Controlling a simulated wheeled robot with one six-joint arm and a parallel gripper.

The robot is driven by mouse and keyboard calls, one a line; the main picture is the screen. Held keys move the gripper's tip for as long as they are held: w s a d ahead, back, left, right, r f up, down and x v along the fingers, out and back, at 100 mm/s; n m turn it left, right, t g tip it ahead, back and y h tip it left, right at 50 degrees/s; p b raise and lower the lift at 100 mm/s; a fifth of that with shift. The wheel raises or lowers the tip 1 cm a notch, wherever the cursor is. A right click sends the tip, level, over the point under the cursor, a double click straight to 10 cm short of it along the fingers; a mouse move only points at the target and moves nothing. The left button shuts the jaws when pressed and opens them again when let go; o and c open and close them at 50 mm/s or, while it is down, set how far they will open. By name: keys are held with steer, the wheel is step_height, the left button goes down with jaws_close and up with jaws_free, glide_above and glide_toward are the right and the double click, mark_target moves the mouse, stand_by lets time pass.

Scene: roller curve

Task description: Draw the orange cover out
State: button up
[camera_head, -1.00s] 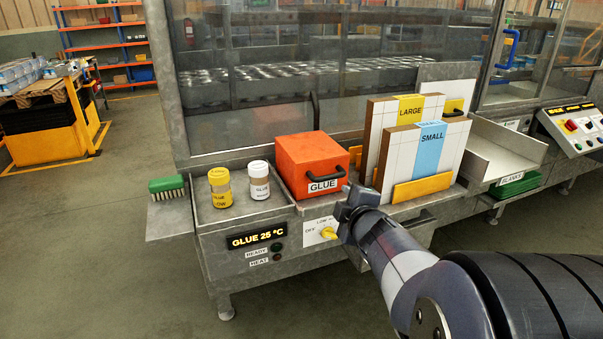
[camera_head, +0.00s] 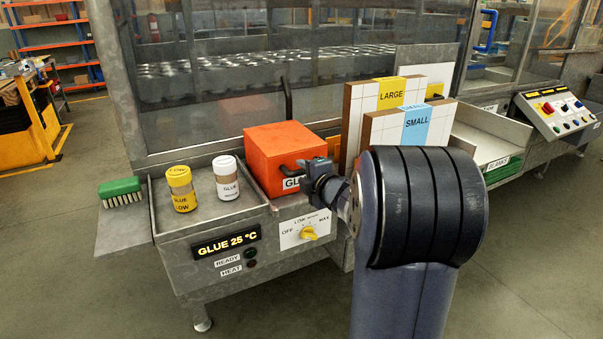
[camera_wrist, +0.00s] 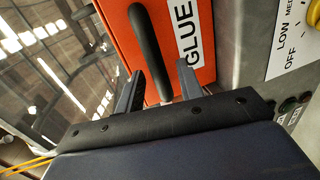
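The orange cover (camera_head: 282,150) is a box-shaped hood labelled GLUE, seated on the machine's front bench. Its black handle (camera_wrist: 147,48) runs along its front face, above the label in the head view. My gripper (camera_head: 308,168) is at the cover's right front, partly hiding the label and handle. In the wrist view the orange cover (camera_wrist: 112,20) fills the upper middle. My gripper (camera_wrist: 160,68) is open there, with one finger on each side of the handle's near end. Gaps show between handle and fingers.
A yellow-capped jar (camera_head: 181,188) and a white-capped jar (camera_head: 226,178) stand left of the cover. A green brush (camera_head: 121,191) lies on the left shelf. LARGE (camera_head: 391,94) and SMALL (camera_head: 417,124) cartons stand close on the right. A yellow knob (camera_head: 308,233) sits below.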

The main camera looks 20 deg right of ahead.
steer(key=shift+x, duration=0.9)
steer(key=shift+c, duration=0.2)
jaws_close()
